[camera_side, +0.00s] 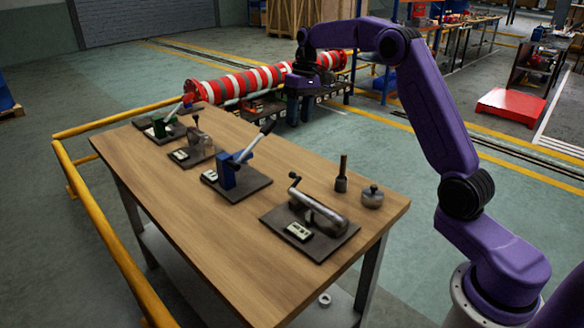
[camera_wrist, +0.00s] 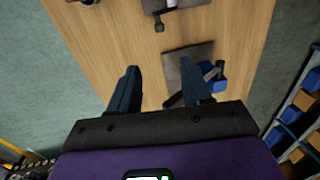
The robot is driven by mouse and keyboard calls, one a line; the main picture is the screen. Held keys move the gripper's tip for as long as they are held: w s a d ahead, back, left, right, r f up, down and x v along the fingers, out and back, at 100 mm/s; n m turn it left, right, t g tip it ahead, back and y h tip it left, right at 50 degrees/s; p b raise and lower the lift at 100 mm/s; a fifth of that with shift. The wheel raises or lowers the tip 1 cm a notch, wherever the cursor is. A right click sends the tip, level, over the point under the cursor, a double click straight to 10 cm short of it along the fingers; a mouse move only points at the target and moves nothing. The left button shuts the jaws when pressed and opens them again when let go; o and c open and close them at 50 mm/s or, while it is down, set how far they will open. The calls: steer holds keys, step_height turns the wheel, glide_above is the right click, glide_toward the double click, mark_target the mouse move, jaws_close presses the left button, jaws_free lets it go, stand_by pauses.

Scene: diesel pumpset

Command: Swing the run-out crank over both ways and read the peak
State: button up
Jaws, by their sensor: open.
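A fixture with a grey horizontal cylinder (camera_side: 320,213) and a small crank with a dark knob (camera_side: 294,177) stands on a dark plate at the table's near end; I take this as the run-out crank. A small pale gauge (camera_side: 299,231) lies beside it, its reading too small to make out. In the wrist view a knobbed crank (camera_wrist: 159,24), apparently the same one, shows at the top edge, mostly cut off. My gripper (camera_side: 297,112) hangs over the table's far long side, apart from every fixture. Its two fingers (camera_wrist: 160,72) are apart with nothing held between them.
A blue lever fixture (camera_side: 228,174) stands mid-table; it also shows beside my right finger in the wrist view (camera_wrist: 218,80). A dark upright tool (camera_side: 342,182) and a round weight (camera_side: 372,197) stand near the crank.

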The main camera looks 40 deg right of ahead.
steer(key=a+f, duration=0.1)
steer(key=f, duration=0.9)
steer(key=a+f, duration=0.1)
steer(key=f, duration=0.5)
steer(key=shift+a, duration=0.35)
jaws_close()
